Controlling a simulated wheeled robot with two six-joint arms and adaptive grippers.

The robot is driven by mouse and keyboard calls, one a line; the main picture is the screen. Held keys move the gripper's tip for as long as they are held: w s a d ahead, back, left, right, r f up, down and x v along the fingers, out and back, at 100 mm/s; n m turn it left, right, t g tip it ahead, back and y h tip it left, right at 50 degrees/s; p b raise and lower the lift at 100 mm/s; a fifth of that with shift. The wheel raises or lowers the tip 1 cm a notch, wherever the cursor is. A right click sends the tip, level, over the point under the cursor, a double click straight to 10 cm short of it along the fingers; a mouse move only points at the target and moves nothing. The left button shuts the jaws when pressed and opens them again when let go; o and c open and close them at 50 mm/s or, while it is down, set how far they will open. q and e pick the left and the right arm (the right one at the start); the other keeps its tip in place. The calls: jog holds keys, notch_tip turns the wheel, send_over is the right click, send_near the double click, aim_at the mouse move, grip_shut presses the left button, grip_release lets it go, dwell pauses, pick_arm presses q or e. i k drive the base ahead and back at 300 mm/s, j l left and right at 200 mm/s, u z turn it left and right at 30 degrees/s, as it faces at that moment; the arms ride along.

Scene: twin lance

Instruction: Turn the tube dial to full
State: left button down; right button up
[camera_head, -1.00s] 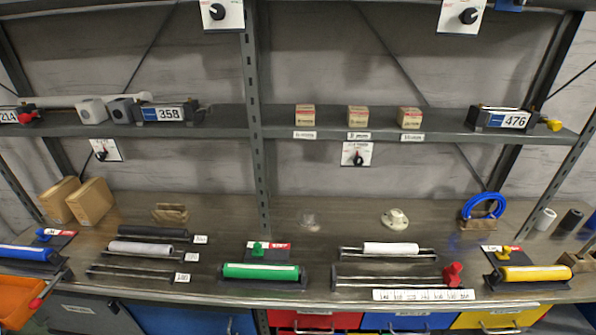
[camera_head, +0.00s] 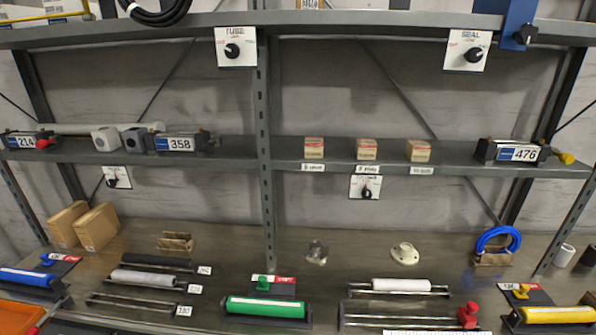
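The tube dial (camera_head: 232,50) is a round black knob on a white plate lettered TUBE, at the upper left of centre in the head view. The plate hangs at the upper shelf's front, by the middle post. Small green and red markings flank the knob. A pale pointer mark shows on the knob, but its exact setting is too small to read. Neither of my grippers is in view, and nothing touches the dial.
A similar SEAL dial (camera_head: 474,54) is at the upper right. Two smaller dials (camera_head: 112,180) (camera_head: 366,193) hang under the middle shelf (camera_head: 270,152). Coiled black hose (camera_head: 155,12) hangs at the upper left. Rollers, including a green roller (camera_head: 265,307), lie on the bench. The space before the tube dial looks clear.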

aim_at(232, 50)
jog(key=k+j+u, duration=0.3)
jog(key=j+u, duration=0.35)
jog(key=k+j+u, duration=0.3)
jog(key=j, duration=0.15)
jog(key=i, duration=0.1)
